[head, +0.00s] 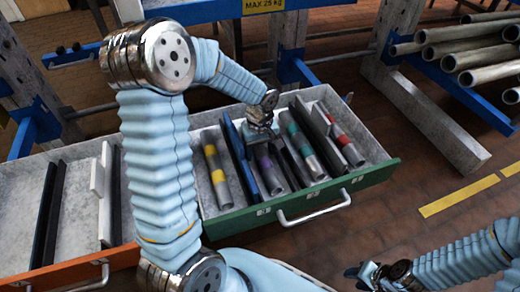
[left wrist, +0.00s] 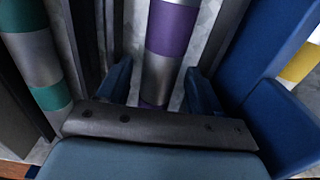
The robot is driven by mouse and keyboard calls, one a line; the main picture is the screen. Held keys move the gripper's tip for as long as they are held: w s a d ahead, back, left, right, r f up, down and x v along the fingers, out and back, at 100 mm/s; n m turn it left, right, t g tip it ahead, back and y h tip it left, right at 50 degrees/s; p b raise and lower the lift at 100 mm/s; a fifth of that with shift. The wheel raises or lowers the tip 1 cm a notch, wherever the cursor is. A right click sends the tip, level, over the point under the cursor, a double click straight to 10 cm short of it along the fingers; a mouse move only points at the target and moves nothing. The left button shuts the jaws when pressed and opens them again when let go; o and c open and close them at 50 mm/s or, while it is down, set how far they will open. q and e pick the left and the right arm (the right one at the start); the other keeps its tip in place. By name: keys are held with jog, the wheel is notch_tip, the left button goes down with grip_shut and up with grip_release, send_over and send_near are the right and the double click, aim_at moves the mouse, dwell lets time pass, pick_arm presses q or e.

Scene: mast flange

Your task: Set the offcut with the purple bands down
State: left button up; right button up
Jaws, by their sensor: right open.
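The offcut with the purple bands (head: 267,168) is a grey tube lying in the green-fronted drawer, between dark and blue long pieces. My left gripper (head: 262,130) is down over its far end. In the left wrist view, the purple-banded offcut (left wrist: 172,35) runs between the two blue fingers of my left gripper (left wrist: 160,85). The fingers stand apart, with pale drawer floor showing beside the tube, so the gripper looks open around it. My right gripper (head: 364,272) is open and empty, outside the drawer at the lower right.
The drawer (head: 375,177) also holds a yellow-banded tube (head: 215,170), a teal-banded tube (head: 304,150) and a red-banded tube (head: 345,140). An orange-fronted drawer (head: 20,195) is at left. Metal pipes (head: 470,50) lie on a rack at upper right.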

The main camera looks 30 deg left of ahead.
aim_at(260, 150)
pick_arm(q)
jog(key=shift+r+p, duration=0.3)
notch_tip(260, 150, up, 12)
jog(key=p, duration=0.1)
jog(key=shift+p, duration=0.35)
jog(key=shift+f, duration=0.15)
